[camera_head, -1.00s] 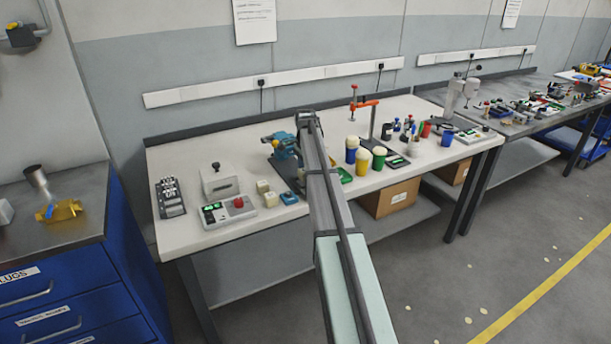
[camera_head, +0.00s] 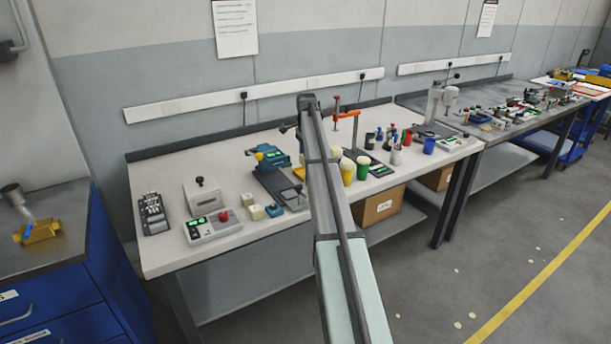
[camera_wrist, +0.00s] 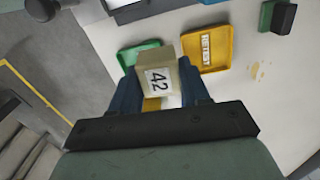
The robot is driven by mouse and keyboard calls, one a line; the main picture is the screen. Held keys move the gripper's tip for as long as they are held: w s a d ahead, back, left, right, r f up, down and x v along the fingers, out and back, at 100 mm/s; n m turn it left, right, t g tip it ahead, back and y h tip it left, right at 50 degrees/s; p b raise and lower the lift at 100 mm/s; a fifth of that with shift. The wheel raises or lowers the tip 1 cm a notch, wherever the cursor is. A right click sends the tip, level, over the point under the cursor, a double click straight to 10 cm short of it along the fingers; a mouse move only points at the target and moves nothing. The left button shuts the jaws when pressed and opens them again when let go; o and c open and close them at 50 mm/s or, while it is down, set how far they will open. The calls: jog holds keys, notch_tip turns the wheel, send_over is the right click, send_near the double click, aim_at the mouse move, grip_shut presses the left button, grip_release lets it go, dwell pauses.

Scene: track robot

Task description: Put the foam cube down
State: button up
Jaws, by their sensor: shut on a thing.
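The foam cube (camera_wrist: 158,82) is a beige block with a white "42" label, in the middle of the wrist view. My gripper (camera_wrist: 157,71) is shut on it, with one dark blue finger on each side. The cube appears held above the white bench top (camera_wrist: 110,42). A green tray (camera_wrist: 128,56) and a yellow tray (camera_wrist: 226,48) lie beyond it in that view. The cube partly covers the green tray; its height above the bench is unclear. In the head view my arm hides the gripper and the cube.
A blue drawer cabinet (camera_head: 110,265) stands left. The bench's front left is clear.

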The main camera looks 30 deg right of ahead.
jog(key=w+d, duration=0.5)
jog(key=w, duration=0.3)
jog(key=shift+n, duration=0.4)
jog(key=shift+s+a+f, duration=0.1)
jog(key=shift+f, duration=2.35)
jog(key=shift+s+a+f, duration=0.1)
jog(key=shift+f, duration=2.3)
jog(key=shift+f, duration=0.2)
jog(key=o, duration=0.8)
jog(key=shift+r, duration=0.15)
notch_tip(320, 180, up, 12)
jog(key=shift+r, duration=0.1)
